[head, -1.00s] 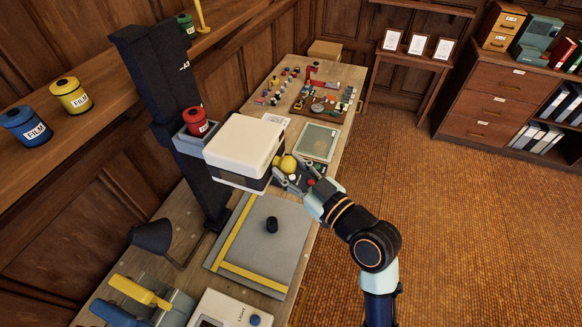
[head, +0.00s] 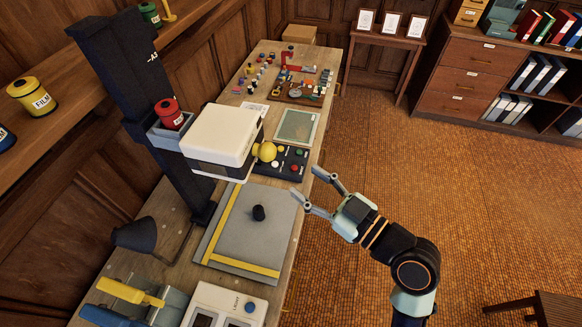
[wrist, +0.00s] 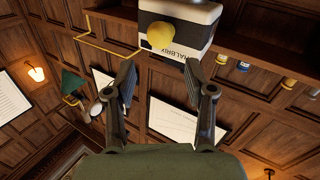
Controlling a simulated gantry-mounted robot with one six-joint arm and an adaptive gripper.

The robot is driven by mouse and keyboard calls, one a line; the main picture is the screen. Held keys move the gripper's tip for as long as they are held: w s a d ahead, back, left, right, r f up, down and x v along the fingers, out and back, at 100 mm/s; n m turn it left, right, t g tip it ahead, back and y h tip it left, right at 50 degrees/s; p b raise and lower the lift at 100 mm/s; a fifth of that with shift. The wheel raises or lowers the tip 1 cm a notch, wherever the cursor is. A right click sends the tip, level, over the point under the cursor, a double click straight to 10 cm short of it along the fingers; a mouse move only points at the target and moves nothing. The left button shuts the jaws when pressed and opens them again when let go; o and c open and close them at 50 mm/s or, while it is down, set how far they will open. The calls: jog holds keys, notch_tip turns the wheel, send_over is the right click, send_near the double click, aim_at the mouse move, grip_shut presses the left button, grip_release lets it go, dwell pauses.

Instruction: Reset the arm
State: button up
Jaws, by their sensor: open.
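My gripper (head: 313,190) is open and empty. In the head view it hangs at the right edge of the workbench (head: 180,220), its fingers pointing left toward the bench. The white-topped machine head (head: 222,135) with a yellow knob (head: 267,151) is to the left of the fingers, apart from them. In the wrist view the two spread fingers (wrist: 158,92) have nothing between them, and the yellow knob (wrist: 161,36) and white housing (wrist: 190,12) show beyond them.
A black panel with coloured buttons (head: 290,166) lies close to the fingertips. Crowded small items stand at the bench's far end. Open floor (head: 440,160) lies to the right.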

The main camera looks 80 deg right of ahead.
jog(key=shift+s+a, duration=0.25)
jog(key=shift+s, duration=0.2)
dwell(0.3)
jog(key=w+a+f+n+g+y, duration=0.3)
jog(key=w+a+y, duration=0.5)
jog(key=w+a, duration=1.2)
jog(key=a+f+n+y, duration=0.1)
jog(key=a, duration=1.1)
notch_tip(320, 180, up, 19)
jog(key=p, duration=1.9)
jog(key=shift+w+d+f, duration=0.15)
jog(key=shift+w+d, duration=0.05)
jog(key=shift+w, duration=0.15)
jog(key=shift+c, duration=0.2)
